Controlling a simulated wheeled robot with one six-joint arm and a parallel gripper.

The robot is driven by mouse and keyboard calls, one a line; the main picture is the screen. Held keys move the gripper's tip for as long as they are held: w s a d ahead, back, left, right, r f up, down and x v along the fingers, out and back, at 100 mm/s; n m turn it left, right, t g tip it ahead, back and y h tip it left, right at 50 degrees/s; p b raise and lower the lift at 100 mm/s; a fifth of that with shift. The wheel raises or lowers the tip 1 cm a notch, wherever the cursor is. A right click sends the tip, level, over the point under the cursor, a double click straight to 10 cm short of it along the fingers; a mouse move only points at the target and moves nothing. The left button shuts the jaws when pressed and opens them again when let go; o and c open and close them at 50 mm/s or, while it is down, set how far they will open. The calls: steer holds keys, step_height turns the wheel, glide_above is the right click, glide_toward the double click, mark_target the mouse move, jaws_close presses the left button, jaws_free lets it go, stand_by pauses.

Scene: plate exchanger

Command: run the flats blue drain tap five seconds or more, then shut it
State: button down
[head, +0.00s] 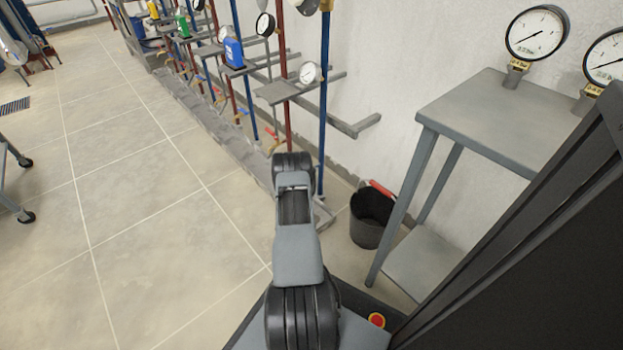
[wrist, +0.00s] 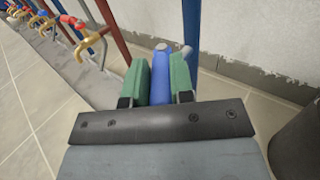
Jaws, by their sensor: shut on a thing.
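In the wrist view my gripper (wrist: 160,80) has its two green fingers closed on a blue lever (wrist: 161,88), which looks like the handle of the blue drain tap. The lever points back toward my wrist, with a grey round end or bolt (wrist: 160,46) at its far end. A blue pipe (wrist: 191,22) rises just behind it; in the head view the nearest blue pipe (head: 323,110) comes down behind my arm. The tap's spout and any water are hidden. In the head view my arm hides the gripper and the tap.
A black bucket (head: 367,222) with a red grip stands right of the pipe. A grey table (head: 480,115) with gauges is further right. More pipes with taps (wrist: 90,45) line the wall at left, above a grey floor channel (head: 205,115).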

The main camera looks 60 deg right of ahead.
stand_by(0.3)
steer(key=c, duration=1)
jaws_free()
steer(key=shift+p+v, duration=2.65)
steer(key=shift+v, duration=4.25)
steer(key=shift+s, duration=0.15)
